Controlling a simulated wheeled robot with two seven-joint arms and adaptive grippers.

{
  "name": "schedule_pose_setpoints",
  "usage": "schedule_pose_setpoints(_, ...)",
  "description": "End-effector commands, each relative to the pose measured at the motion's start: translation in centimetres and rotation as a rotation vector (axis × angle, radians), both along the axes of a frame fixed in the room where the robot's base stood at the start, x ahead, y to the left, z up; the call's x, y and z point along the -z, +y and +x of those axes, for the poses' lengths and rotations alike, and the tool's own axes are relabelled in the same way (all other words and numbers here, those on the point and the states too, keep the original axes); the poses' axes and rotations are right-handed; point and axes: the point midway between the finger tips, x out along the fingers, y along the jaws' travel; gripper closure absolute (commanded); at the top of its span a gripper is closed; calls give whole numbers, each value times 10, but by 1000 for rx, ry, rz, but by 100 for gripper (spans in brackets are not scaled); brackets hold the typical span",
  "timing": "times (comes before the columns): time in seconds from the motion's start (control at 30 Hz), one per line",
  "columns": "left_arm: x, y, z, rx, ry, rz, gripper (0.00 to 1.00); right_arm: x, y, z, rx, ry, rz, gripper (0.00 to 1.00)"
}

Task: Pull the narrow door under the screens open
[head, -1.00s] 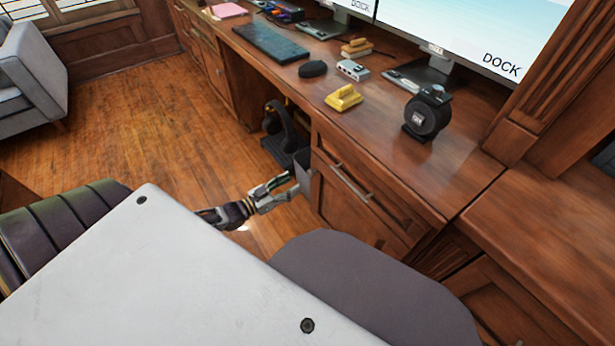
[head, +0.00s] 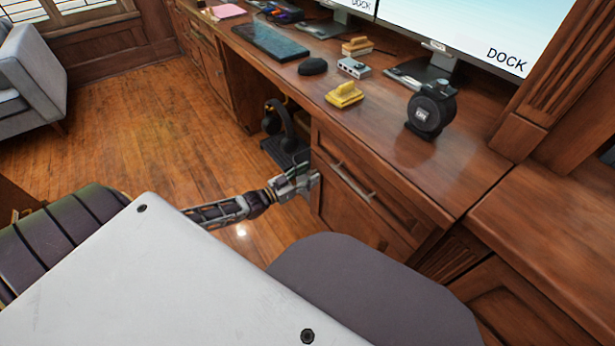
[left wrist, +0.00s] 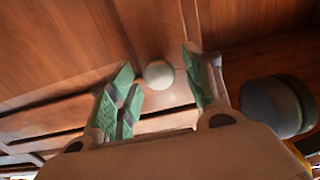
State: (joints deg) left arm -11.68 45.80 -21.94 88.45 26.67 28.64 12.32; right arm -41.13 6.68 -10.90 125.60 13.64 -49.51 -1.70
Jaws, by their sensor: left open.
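A wooden cabinet front (head: 338,205) stands under the screens, to the right of the desk's knee space. I cannot make out the narrow door's outline in the head view. My left gripper (head: 312,180) is at the cabinet's left edge, its tips partly hidden against the wood. In the left wrist view a pale round knob (left wrist: 158,75) sits on a wood panel (left wrist: 60,45). The open green-padded fingers of my left gripper (left wrist: 160,90) are on either side of the knob, with gaps showing beside it. My right gripper is not in view.
Dark headphones (head: 286,122) stand in the knee space close to my left gripper. A bar handle (head: 352,181) crosses the cabinet front. The desktop holds a tape-like black roll (head: 432,112), a yellow object (head: 344,95) and a keyboard (head: 270,42). The wooden floor (head: 150,125) is clear.

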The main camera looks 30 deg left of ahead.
Motion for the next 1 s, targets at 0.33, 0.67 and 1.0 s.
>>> schedule_pose_setpoints(0.33,0,-1,1,0,0,0,51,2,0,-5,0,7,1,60)
schedule_pose_setpoints(0.67,0,-1,1,0,0,0,94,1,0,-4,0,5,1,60)
schedule_pose_setpoints(1.0,0,0,0,-1,0,-1,100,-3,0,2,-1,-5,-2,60)
